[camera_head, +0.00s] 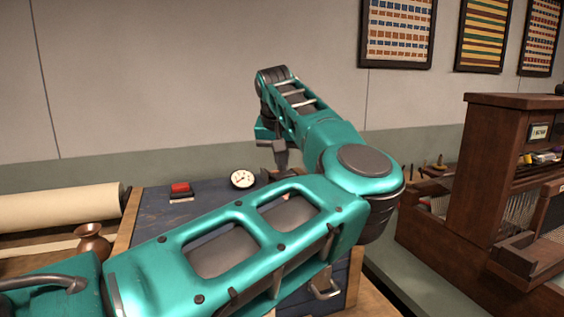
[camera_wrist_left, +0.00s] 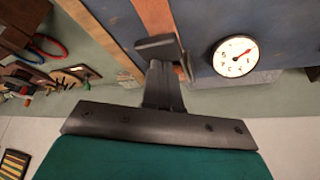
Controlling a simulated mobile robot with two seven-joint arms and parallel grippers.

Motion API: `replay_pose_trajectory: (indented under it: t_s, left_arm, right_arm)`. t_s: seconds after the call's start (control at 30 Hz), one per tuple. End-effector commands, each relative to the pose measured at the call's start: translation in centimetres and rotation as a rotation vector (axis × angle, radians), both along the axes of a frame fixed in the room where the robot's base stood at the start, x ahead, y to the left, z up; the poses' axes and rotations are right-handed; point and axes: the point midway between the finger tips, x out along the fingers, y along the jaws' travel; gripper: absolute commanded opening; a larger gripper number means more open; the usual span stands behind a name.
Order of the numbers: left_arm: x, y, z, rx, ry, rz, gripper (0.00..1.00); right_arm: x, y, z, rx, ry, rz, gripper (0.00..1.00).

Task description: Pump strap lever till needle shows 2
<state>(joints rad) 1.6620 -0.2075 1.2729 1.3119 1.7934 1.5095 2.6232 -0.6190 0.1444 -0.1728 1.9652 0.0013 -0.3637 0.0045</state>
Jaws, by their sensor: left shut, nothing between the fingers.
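A round white dial (camera_head: 243,179) with a dark rim stands on the blue bench top, just left of my left gripper (camera_head: 281,158). The dial also shows in the left wrist view (camera_wrist_left: 235,56). I cannot make out the strap lever; my left arm covers much of the bench. My right gripper is not in view.
A red block on a dark base (camera_head: 181,188) sits on the blue bench top (camera_head: 150,215). A paper roll (camera_head: 60,207) and a copper-coloured vase (camera_head: 92,243) are at left. A wooden loom-like cabinet (camera_head: 490,180) stands at right. A metal handle (camera_head: 326,287) shows below my arm.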

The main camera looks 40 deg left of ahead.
Motion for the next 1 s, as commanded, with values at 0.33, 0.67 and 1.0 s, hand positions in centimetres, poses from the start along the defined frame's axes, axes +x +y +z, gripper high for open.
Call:
replay_pose_trajectory:
  t_s: [0.33, 0.67, 1.0]
  left_arm:
    - [0.0, 0.0, 1.2, -0.001, 0.0, 0.0, 0.0]
    - [0.0, 0.0, 5.2, -0.002, 0.0, -0.001, 0.0]
    - [0.0, 0.0, 9.1, -0.001, 0.0, 0.0, 0.0]
  right_arm:
    - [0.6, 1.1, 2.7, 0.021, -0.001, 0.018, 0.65]
    - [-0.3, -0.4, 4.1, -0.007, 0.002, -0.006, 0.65]
    - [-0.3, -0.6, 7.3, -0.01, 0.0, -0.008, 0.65]
